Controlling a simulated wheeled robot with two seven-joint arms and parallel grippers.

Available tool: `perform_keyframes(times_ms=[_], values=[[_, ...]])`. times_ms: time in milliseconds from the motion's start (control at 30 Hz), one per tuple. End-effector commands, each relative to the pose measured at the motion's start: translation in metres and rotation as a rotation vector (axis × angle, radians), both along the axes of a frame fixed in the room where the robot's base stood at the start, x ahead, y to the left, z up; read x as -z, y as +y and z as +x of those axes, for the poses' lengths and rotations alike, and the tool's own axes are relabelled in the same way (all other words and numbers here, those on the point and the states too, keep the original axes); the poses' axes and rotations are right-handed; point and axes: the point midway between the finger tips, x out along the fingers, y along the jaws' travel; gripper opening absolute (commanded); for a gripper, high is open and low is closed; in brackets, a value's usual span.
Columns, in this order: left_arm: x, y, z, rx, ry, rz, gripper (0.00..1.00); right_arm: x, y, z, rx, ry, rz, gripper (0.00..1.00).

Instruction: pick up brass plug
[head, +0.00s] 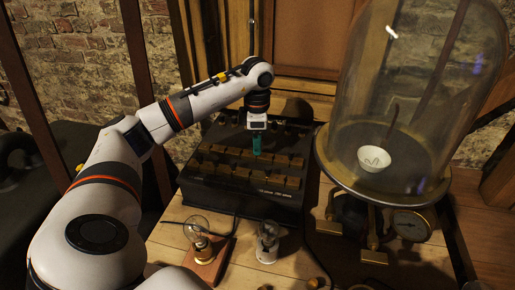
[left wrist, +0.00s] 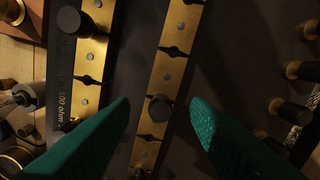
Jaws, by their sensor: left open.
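A dark box (head: 243,200) with rows of brass blocks stands on the wooden table. In the left wrist view, a plug with a round dark head (left wrist: 160,108) sits at a brass bar (left wrist: 168,66), between my green fingers. Its brass part is hidden from above, so I cannot tell whether it is the brass plug. A similar dark-headed plug (left wrist: 69,18) sits at the other bar, up to the left. My left gripper (head: 257,153) is open, pointing down over the box's rows. It also shows in the left wrist view (left wrist: 160,112), with nothing gripped. My right gripper is not visible.
A glass bell jar (head: 415,90) on a round brass-rimmed plate stands right of the box, with a gauge (head: 410,225) below. Two bulbs (head: 197,231) (head: 268,240) stand in front of the box. Knobbed brass posts (left wrist: 290,112) line the box's side.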

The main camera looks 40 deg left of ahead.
Motion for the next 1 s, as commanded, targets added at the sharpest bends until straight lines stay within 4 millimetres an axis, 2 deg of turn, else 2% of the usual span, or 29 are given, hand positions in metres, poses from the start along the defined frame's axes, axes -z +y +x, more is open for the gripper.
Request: perform_keyframes(times_ms=[100, 333, 600, 867, 1000], values=[[0.009, 0.000, 0.000, 0.001, 0.001, 0.000, 0.43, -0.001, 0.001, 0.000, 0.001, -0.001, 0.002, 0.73], [0.010, 0.000, 0.000, 0.001, -0.001, -0.001, 0.43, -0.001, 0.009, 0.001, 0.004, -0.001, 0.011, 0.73], [0.010, 0.000, 0.000, 0.001, 0.000, 0.000, 0.00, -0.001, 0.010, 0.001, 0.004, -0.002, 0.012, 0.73], [0.009, 0.000, 0.000, 0.001, -0.001, 0.000, 0.00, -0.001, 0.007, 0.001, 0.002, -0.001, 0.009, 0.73], [-0.004, 0.000, 0.001, 0.001, -0.006, 0.000, 0.00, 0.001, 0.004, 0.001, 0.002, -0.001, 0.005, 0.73]])
